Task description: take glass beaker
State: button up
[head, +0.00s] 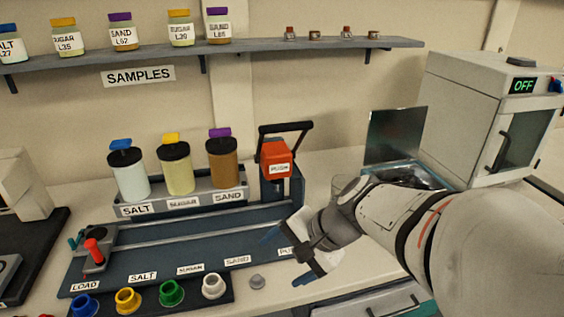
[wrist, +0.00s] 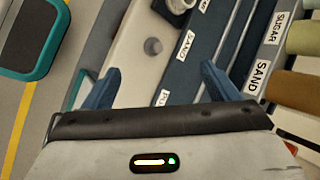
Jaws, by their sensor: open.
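My gripper (head: 287,257) is open and empty, with its blue fingertips spread over the front right end of the dark blue rail station. Its two fingers also show in the wrist view (wrist: 156,82), with nothing between them. I cannot clearly make out a glass beaker. A greyish, see-through shape just behind my wrist in the head view may be glass, but my arm covers most of it. No beaker shows in the wrist view.
The rail station (head: 160,255) carries labelled jars and an orange PUSH press (head: 277,158). A glass-lidded box (head: 396,135) and white oven (head: 480,120) stand right. A shelf (head: 250,47) holds sample jars.

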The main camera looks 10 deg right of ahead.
jog(key=o, duration=0.3)
jog(key=w+m+t, duration=0.1)
jog(key=m, duration=0.1)
jog(key=w+m+t+y+b, duration=0.1)
jog(key=w+m, duration=0.1)
jog(key=w+d+m+t+b, duration=0.1)
jog(key=w+m, duration=0.1)
jog(key=shift+w+d+f+y, duration=0.1)
jog(key=shift+w+f+y, duration=0.05)
jog(key=shift+f+y, duration=0.25)
jog(key=w+d+m+t+h+b, duration=0.4)
jog(key=w+d+m+t, duration=0.15)
jog(key=d+m, duration=0.5)
jog(key=w+d+m+t+h+b, duration=0.35)
jog(key=d+m+t, duration=0.25)
jog(key=d+m, duration=0.4)
jog(key=shift+n, duration=0.35)
jog(key=f, duration=0.2)
jog(key=f+b, duration=0.1)
jog(key=f, duration=0.4)
jog(key=shift+w+d+f+b, duration=0.15)
jog(key=shift+w+d+b, duration=0.05)
jog(key=shift+w+b, duration=0.15)
jog(key=shift+w+r, duration=0.2)
jog(key=shift+w, duration=0.75)
jog(key=shift+w+a, duration=0.15)
jog(key=shift+w, duration=2.6)
jog(key=shift+r, duration=0.1)
jog(key=c, duration=1.2)
